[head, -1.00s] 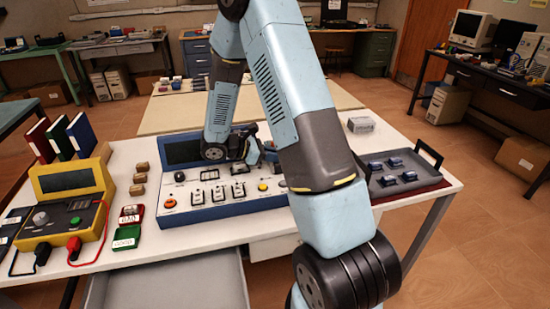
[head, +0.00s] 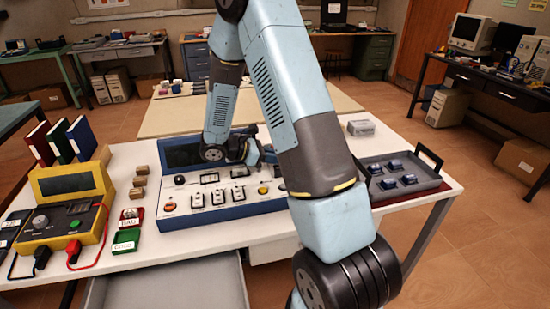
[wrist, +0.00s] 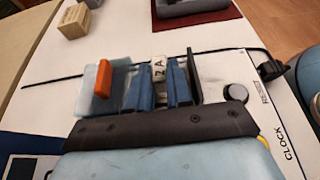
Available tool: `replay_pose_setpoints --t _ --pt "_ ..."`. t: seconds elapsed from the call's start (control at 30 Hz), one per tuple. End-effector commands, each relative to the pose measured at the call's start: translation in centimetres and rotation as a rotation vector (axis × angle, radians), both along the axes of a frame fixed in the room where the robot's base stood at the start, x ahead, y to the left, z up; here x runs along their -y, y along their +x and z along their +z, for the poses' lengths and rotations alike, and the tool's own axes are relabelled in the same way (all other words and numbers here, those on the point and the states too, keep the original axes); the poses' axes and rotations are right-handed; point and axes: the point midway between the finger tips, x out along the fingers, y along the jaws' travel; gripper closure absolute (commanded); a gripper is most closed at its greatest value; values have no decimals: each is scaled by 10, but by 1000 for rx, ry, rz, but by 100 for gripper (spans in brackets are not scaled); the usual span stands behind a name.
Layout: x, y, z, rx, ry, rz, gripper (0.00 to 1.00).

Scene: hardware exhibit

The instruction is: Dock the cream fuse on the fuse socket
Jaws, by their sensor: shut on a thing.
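My gripper (wrist: 165,85) is shut on the small cream fuse (wrist: 159,69), marked 2A, which stands between the blue fingers in the wrist view. The fuse's lower end is hidden by the fingers and wrist. In the head view my gripper (head: 262,153) is above the back right of the blue-framed console (head: 225,212), partly behind my arm. The fuse cannot be made out there. I cannot identify the fuse socket in either view, nor tell whether the fuse touches it.
The console carries switches and a yellow button (head: 263,189). A grey tray (head: 425,180) with several blue parts sits right; a yellow meter (head: 62,210) sits left.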

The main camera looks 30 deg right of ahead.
Motion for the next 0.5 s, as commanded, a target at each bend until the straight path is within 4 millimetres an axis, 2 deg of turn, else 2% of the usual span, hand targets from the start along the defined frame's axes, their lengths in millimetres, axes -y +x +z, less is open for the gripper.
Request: replay_pose_setpoints --t 0.5 --pt "0 0 -5 0 -1 0 100"
